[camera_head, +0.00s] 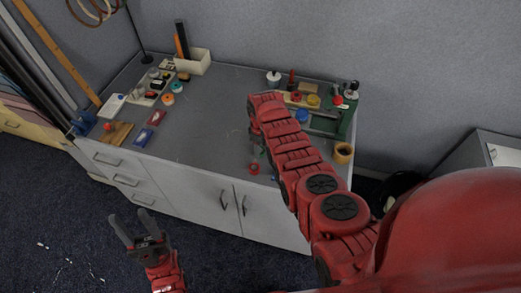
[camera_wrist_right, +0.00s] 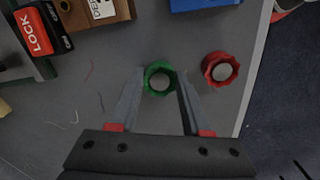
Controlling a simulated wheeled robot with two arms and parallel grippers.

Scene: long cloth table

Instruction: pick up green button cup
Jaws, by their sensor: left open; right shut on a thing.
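The green button cup (camera_wrist_right: 160,66) is a small ribbed green ring with a grey centre in the right wrist view. My right gripper (camera_wrist_right: 161,84) is shut on it, with one finger on each side. Whether the cup touches the table cannot be told. My left gripper (camera_head: 135,230) is open and empty, low in front of the cabinet.
A red button cup (camera_wrist_right: 220,68) lies close to the right of the green one; it also shows in the head view (camera_head: 253,168). A red lock box (camera_wrist_right: 34,32), a wooden block (camera_wrist_right: 90,14) and a blue object (camera_wrist_right: 205,4) lie beyond. The grey tabletop (camera_head: 205,130) is clear in the middle.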

